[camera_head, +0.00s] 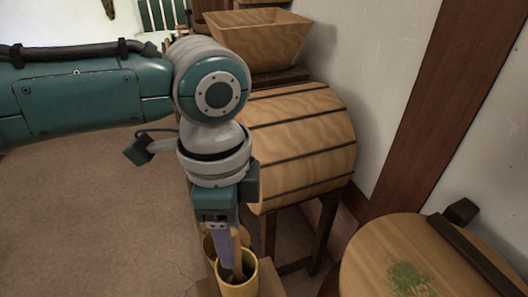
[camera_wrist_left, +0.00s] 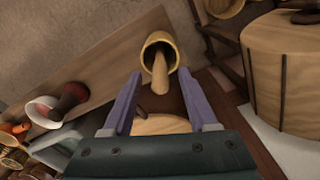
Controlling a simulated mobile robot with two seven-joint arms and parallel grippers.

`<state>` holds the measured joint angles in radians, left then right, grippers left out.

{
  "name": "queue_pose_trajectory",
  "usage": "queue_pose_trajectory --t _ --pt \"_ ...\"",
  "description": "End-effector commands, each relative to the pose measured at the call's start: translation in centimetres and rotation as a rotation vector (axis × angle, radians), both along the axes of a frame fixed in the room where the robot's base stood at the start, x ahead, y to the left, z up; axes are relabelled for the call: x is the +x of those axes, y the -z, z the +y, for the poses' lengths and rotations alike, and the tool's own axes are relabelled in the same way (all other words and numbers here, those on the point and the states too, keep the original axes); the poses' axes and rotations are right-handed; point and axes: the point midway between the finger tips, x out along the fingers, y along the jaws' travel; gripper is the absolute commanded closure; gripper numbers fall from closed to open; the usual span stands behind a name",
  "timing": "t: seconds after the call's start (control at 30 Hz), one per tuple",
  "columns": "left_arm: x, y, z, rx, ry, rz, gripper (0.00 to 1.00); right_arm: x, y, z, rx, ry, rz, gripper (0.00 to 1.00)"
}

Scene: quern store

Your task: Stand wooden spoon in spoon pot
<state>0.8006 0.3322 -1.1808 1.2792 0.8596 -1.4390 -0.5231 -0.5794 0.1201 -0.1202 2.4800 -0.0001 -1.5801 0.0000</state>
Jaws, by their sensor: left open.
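The spoon pot (camera_head: 237,289), a yellow cup, stands at the bottom centre of the head view. It also shows beyond the fingertips in the wrist view (camera_wrist_left: 151,42). The wooden spoon (camera_head: 238,257) stands in it, with its pale handle (camera_wrist_left: 160,76) sticking out of the mouth, slightly tilted. Its lower end is hidden inside the pot. My left gripper (camera_head: 229,258) points down just above the pot. In the wrist view its purple fingers (camera_wrist_left: 160,73) are spread apart on either side of the handle, with gaps to it. My right gripper is out of view.
A second, brownish pot (camera_head: 208,246) stands close behind the spoon pot. A wooden barrel (camera_head: 305,140) on a dark stand is just beyond my gripper. A round wooden top with green bits (camera_head: 375,262) is at the lower right. Open floor (camera_head: 90,220) lies left.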

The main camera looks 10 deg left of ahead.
Motion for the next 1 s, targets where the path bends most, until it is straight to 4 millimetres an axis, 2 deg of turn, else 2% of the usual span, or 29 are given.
queue_pose_trajectory --t 0.17,0.27,0.6,0.7,0.8,1.0 --pt "0.0 -0.1 0.0 0.000 0.000 0.000 0.41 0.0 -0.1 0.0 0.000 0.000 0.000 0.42" --pt "0.1 -1.1 0.0 -0.002 0.000 -0.001 0.41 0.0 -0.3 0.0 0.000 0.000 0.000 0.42" --pt "0.1 -7.7 0.0 -0.001 0.001 -0.004 0.41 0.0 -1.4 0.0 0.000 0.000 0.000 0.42" --pt "0.0 -9.0 0.0 -0.002 0.001 -0.001 0.41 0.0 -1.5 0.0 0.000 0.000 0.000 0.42" --pt "0.0 -9.7 0.0 -0.001 -0.001 -0.001 0.41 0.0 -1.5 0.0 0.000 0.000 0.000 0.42" --pt "0.0 -10.0 0.1 0.000 -0.001 0.000 0.41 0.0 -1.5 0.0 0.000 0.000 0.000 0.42"
